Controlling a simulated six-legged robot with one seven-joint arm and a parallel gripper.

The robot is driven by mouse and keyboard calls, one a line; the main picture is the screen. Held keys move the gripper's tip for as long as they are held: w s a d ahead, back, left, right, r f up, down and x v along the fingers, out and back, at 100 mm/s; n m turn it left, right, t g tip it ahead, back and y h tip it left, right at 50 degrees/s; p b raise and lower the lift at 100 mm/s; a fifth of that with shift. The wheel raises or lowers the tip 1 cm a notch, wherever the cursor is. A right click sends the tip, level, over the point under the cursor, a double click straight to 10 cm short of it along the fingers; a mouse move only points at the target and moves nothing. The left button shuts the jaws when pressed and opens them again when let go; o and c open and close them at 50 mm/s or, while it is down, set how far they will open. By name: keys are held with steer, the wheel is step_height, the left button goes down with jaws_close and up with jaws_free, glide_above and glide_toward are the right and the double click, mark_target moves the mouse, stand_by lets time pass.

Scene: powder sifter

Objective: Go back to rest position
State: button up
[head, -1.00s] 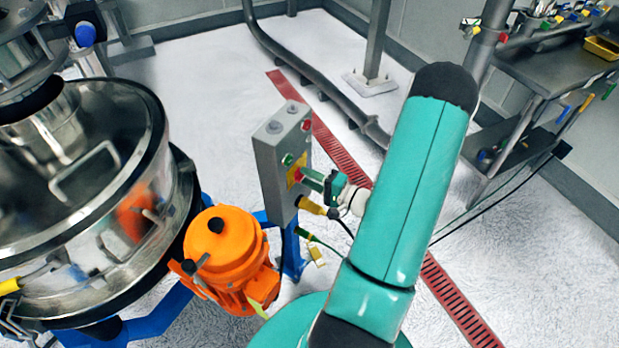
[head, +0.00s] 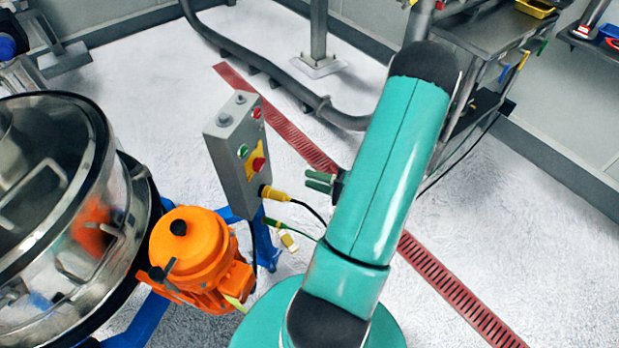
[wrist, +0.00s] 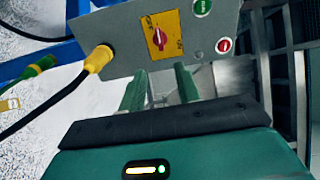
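My gripper (head: 318,182) is beside my teal arm, to the right of the grey control box (head: 232,155), and apart from it. Its two green fingers point left towards the box's button face. In the wrist view the fingers (wrist: 160,88) are spread with a gap between them and hold nothing. The box (wrist: 200,50) also shows there beyond the fingertips, with a red knob on a yellow plate (wrist: 161,34), a green button (wrist: 202,8) and a red button (wrist: 223,45). Part of my gripper's body is hidden behind the arm in the head view.
A steel sifter (head: 60,210) and an orange motor (head: 192,250) stand at the left. Yellow-ended cables (head: 275,194) hang from the box. A pipe (head: 255,60) and post (head: 318,35) stand behind. A metal table (head: 490,45) is at the back right. The right floor is clear.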

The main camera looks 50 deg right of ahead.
stand_by(0.4)
steer(key=w+a+r+n+g+y, duration=0.25)
steer(key=a+r+n+g, duration=0.35)
steer(key=a, duration=0.4)
steer(key=w+a+r+n+g+y, duration=0.2)
steer(key=w+a+r+n+g, duration=0.2)
steer(key=a+r+g, duration=0.5)
steer(key=s+a+r+n+t+h, duration=0.3)
steer(key=a+r+n+h, duration=0.1)
steer(key=a+r+h, duration=0.5)
steer(key=shift+s+a+r, duration=0.2)
steer(key=shift+a+r, duration=1)
steer(key=shift+r, duration=0.25)
